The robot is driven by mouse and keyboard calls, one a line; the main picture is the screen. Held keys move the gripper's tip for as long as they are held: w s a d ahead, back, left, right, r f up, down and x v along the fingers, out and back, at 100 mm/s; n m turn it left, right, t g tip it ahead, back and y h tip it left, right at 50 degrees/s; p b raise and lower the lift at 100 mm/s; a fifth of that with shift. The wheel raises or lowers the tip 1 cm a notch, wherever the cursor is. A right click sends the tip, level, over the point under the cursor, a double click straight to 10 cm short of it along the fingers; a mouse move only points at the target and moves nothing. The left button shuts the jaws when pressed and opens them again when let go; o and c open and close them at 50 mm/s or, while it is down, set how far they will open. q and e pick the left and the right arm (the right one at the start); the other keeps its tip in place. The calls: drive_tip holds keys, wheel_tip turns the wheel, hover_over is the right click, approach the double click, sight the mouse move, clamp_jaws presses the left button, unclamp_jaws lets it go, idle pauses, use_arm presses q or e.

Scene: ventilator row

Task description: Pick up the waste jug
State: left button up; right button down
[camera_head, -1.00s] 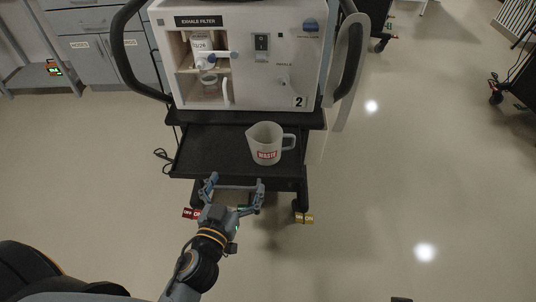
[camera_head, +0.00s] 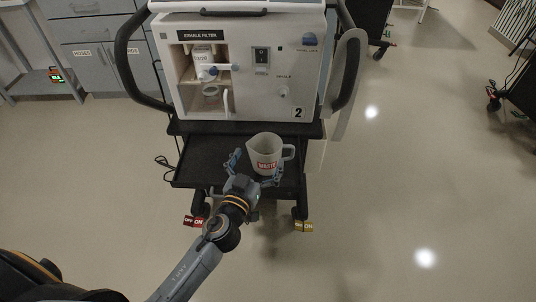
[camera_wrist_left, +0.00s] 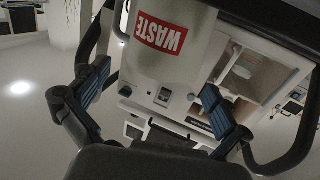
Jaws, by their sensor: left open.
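The waste jug (camera_head: 265,152) is a whitish jug with a red WASTE label. It stands upright on the black tray shelf (camera_head: 200,160) of the cart, its handle to the right. My left gripper (camera_head: 255,166) is open right in front of the jug, with its fingers spread to either side of the jug's front. In the left wrist view the jug (camera_wrist_left: 165,55) appears upside down between and beyond the open fingers (camera_wrist_left: 150,98). I cannot tell whether a finger touches it. My right gripper is not in view.
The ventilator (camera_head: 270,75), marked 2, stands above and behind the shelf. Black curved handles (camera_head: 128,55) flank it. Red (camera_head: 193,221) and yellow (camera_head: 303,226) tags sit at the cart's wheels. Drawers (camera_head: 95,60) stand at back left.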

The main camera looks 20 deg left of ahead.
use_arm(q)
drive_tip(key=w, duration=0.3)
drive_tip(key=shift+w+d, duration=0.15)
drive_tip(key=shift+w, duration=0.05)
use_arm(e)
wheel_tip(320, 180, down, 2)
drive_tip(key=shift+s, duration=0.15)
use_arm(q)
drive_tip(key=shift+r, duration=0.1)
drive_tip(key=c, duration=1.6)
drive_tip(key=shift+r+p, duration=0.25)
drive_tip(key=shift+p, duration=0.05)
